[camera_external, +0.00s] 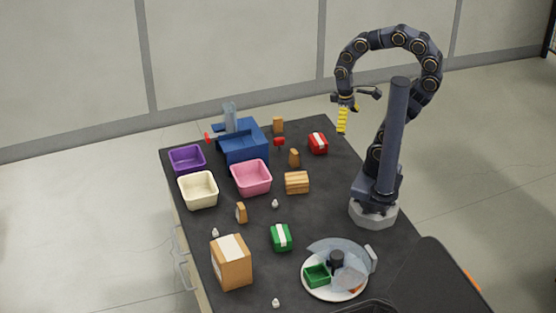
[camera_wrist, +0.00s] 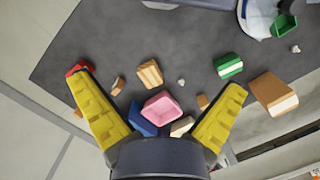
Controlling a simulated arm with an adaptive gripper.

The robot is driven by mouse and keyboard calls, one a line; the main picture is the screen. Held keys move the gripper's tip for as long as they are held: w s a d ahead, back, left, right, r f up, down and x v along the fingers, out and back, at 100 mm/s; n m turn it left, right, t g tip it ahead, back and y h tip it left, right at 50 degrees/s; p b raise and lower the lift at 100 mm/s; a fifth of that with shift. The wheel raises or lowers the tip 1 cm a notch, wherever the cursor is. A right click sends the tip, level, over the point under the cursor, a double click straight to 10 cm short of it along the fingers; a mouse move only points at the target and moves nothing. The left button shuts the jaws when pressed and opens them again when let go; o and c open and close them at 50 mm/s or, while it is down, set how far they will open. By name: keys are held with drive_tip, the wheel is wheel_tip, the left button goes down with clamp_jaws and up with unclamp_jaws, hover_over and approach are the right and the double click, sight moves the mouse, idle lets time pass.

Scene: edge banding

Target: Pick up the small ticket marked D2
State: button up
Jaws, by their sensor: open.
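No marking D2 can be read in either view, and I cannot tell which thing is the ticket. Small tan pieces stand on the dark table: one at the back (camera_external: 278,125), one near the middle (camera_external: 294,157), and one with a pale face (camera_external: 241,212) in front of the pink bin. Small white pieces (camera_external: 275,203) also lie about, too small to make out. My gripper (camera_external: 342,126) hangs high near the table's back right edge, yellow fingers pointing down. In the wrist view my gripper (camera_wrist: 158,84) is spread wide, with nothing held between its fingers.
Purple (camera_external: 187,159), cream (camera_external: 199,189) and pink (camera_external: 251,177) bins stand left, beside a blue box (camera_external: 243,142). Red (camera_external: 318,143), wooden (camera_external: 297,182) and green (camera_external: 281,237) blocks, a carton (camera_external: 231,262) and a loaded white plate (camera_external: 313,291) occupy the table (camera_external: 330,215).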

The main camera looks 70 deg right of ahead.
drive_tip(key=c, duration=0.5)
drive_tip(key=n+t+y, duration=0.3)
drive_tip(key=n+t, duration=0.2)
drive_tip(key=n, duration=0.4)
hover_over(241, 205)
drive_tip(key=s+d, duration=0.2)
wheel_tip(241, 205, down, 21)
drive_tip(key=shift+a+x, duration=0.2)
drive_tip(key=shift+x, duration=1.85)
drive_tip(key=shift+a+x, duration=0.15)
drive_tip(key=shift+x, duration=1.85)
